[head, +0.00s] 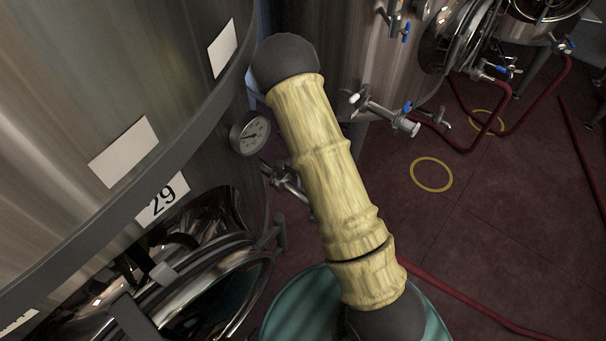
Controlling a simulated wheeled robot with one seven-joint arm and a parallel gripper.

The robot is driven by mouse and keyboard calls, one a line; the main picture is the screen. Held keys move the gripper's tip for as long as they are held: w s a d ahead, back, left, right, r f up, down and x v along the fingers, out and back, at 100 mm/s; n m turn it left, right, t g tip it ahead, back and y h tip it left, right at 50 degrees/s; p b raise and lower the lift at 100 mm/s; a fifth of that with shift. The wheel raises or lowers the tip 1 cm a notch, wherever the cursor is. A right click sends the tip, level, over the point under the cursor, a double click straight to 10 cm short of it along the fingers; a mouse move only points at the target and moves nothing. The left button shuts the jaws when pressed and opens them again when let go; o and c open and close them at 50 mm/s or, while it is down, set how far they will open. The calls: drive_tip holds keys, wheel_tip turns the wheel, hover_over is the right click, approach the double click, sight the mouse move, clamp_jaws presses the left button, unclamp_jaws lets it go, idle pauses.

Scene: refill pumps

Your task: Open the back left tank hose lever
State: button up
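A steel tank (335,30) stands at the back, behind my arm. A valve (385,115) sticks out low from its side, with a small blue lever (407,107) near its outer end. A red hose (450,143) runs beside this valve's end. More blue levers show higher on this tank (406,30) and at fittings to the right (502,68) and far right (570,43). Which one is the back left tank hose lever I cannot tell for certain. My yellowish arm crosses the middle of the head view. My gripper is not in view.
Another valve (285,180) is partly behind my arm. Red hoses lie on the right. The dark red floor (475,235) is mostly clear, with yellow rings.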

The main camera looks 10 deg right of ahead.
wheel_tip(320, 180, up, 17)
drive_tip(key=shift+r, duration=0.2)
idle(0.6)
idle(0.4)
